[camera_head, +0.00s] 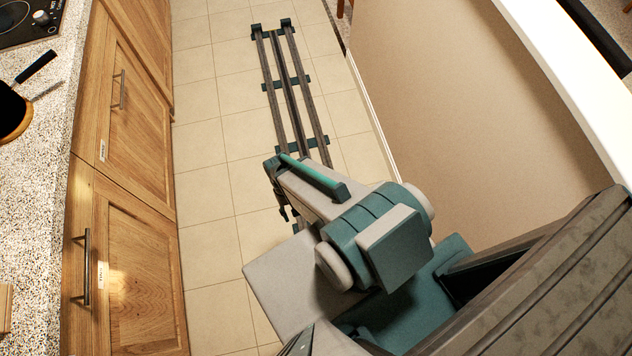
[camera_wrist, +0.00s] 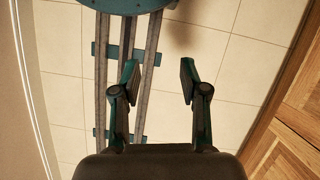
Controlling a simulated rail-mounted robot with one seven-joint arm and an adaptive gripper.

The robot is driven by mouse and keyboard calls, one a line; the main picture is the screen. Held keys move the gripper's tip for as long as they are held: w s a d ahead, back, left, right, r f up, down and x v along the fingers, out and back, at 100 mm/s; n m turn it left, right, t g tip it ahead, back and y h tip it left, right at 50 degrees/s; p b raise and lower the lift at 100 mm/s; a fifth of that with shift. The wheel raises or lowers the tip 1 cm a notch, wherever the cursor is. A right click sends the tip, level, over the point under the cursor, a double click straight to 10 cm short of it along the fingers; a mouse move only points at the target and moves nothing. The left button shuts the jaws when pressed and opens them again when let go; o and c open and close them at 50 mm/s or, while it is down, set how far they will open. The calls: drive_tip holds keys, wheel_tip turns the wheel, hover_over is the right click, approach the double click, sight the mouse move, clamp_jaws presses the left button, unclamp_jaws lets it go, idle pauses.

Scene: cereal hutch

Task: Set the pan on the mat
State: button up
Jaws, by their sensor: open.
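A dark round thing with a brown-orange outer side (camera_head: 12,118), which looks like the pan, is cut by the left edge of the head view. It rests on the counter, and its black handle (camera_head: 37,66) points up and right. I cannot make out a mat for certain. My gripper (camera_wrist: 158,80) is open and empty in the wrist view, with bare floor and rail behind its fingers. In the head view my gripper (camera_head: 283,198) is small and partly hidden by my arm, above the floor and well right of the counter.
The speckled counter (camera_head: 40,190) runs along the left, above wooden cabinets (camera_head: 130,240) with bar handles. A black hob (camera_head: 22,22) is at the upper left. A wooden edge (camera_head: 5,308) shows at lower left. A beige half wall (camera_head: 480,100) stands right.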

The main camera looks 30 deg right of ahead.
drive_tip(key=s+d+f+n+g, duration=0.1)
drive_tip(key=s+d+g, duration=0.1)
drive_tip(key=s, duration=0.8)
drive_tip(key=shift+d+g+h, duration=0.3)
drive_tip(key=shift+d+g, duration=0.1)
drive_tip(key=shift+d, duration=0.2)
drive_tip(key=shift+w+f, duration=0.1)
idle(1.4)
